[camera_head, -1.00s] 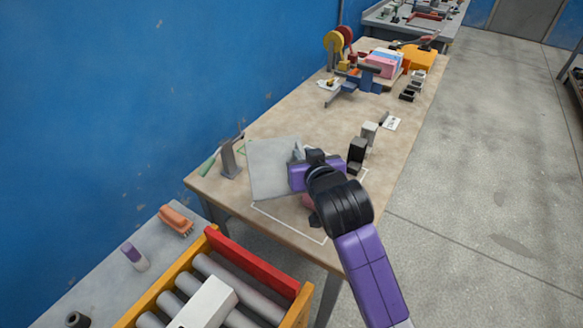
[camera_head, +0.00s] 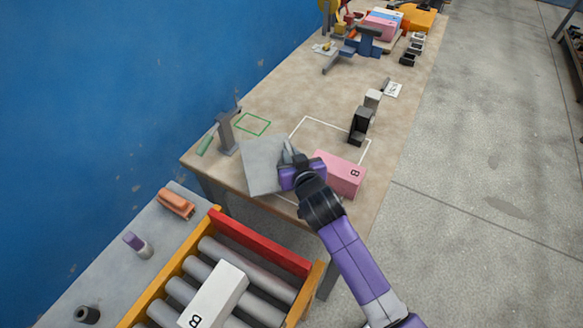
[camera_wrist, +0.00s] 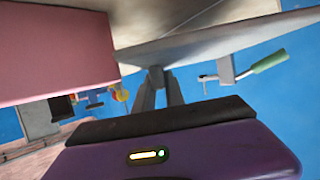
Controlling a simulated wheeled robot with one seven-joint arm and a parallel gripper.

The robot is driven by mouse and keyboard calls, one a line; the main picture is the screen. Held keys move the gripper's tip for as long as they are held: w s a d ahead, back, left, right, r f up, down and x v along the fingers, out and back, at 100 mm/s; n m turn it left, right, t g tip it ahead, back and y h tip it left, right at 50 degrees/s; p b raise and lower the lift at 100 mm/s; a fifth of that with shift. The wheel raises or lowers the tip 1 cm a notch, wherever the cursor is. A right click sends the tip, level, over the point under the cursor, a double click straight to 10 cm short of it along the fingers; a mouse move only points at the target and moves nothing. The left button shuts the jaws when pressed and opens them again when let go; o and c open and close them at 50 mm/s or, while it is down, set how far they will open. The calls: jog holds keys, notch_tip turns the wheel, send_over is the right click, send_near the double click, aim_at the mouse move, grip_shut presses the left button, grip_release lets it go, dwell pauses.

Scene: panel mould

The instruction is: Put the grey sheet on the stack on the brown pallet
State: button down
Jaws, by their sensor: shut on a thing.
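The grey sheet (camera_head: 262,165) is a thin flat plate, held tilted above the near end of the beige table. My gripper (camera_head: 289,154) is shut on its right edge. In the wrist view the sheet (camera_wrist: 215,38) spreads out from my fingertips (camera_wrist: 158,78), seen nearly edge-on. The sheet hides part of the table and of a white outline (camera_head: 335,125) marked on it.
A grey clamp stand (camera_head: 227,132) is left of the sheet. Black holders (camera_head: 360,125) stand behind. A roller conveyor (camera_head: 255,245) is in front.

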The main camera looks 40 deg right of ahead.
jog(key=shift+f, duration=2.95)
jog(key=shift+f+b, duration=0.2)
jog(key=shift+b, duration=0.2)
jog(key=c, duration=1.4)
grip_release()
jog(key=shift+r, duration=0.15)
